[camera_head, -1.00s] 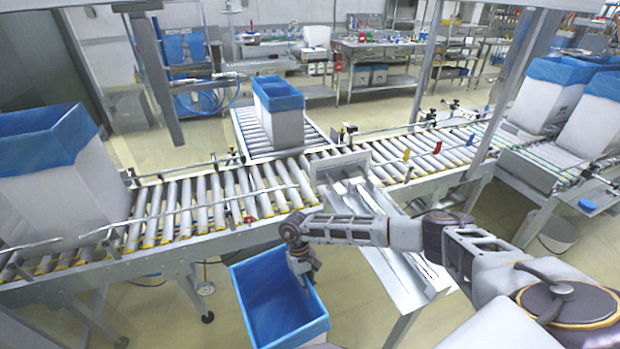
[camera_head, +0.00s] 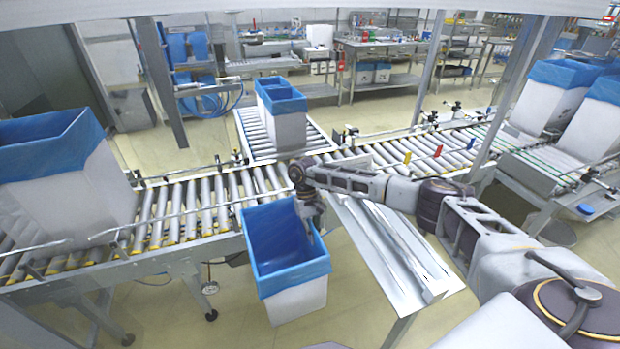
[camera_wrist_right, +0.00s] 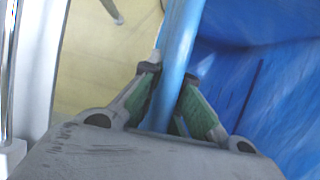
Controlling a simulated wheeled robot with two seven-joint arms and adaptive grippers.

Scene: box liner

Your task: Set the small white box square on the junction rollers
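The small white box with a blue liner (camera_head: 297,300) hangs in front of the main roller line in the head view. It is roughly upright and slightly tilted, its top near the level of the line's front rail. My right gripper (camera_head: 310,212) is at the box's right rim. In the right wrist view, its two fingers (camera_wrist_right: 172,85) press on both sides of the blue-lined rim (camera_wrist_right: 180,45). The junction rollers (camera_head: 264,183) lie just behind the box, where the side conveyor meets the main line; my arm partly hides them. My left gripper is not in view.
A large lined box (camera_head: 70,200) stands on the line at the left. Lined boxes (camera_head: 287,132) stand on the side conveyor (camera_head: 256,143). A metal chute (camera_head: 395,255) slopes down right of the held box. More lined boxes (camera_head: 545,105) are at the far right.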

